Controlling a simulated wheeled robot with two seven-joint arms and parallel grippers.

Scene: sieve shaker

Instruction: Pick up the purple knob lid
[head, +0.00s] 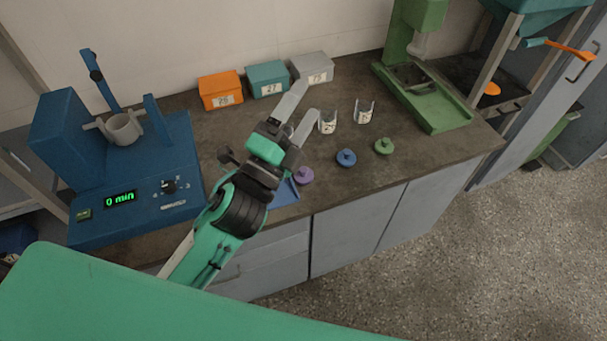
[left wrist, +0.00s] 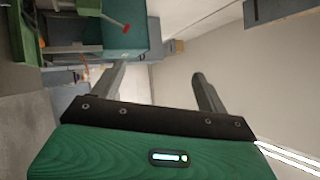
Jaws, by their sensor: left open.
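The purple knob lid (head: 304,176) lies on the counter near its front edge, just right of my left wrist, which is close to it in the picture. My left gripper (head: 309,97) is open, its two fingers pointing away toward the back of the counter, beyond the lid. The left wrist view shows the open fingers (left wrist: 158,76) with nothing between them; the lid does not show there. My right gripper is not in view.
A blue knob lid (head: 346,158) and a green knob lid (head: 384,146) lie to the right. Two clear cups (head: 364,112) stand behind them. Orange (head: 220,91), teal (head: 267,79) and grey (head: 314,68) boxes line the wall. A blue shaker (head: 130,175) stands left.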

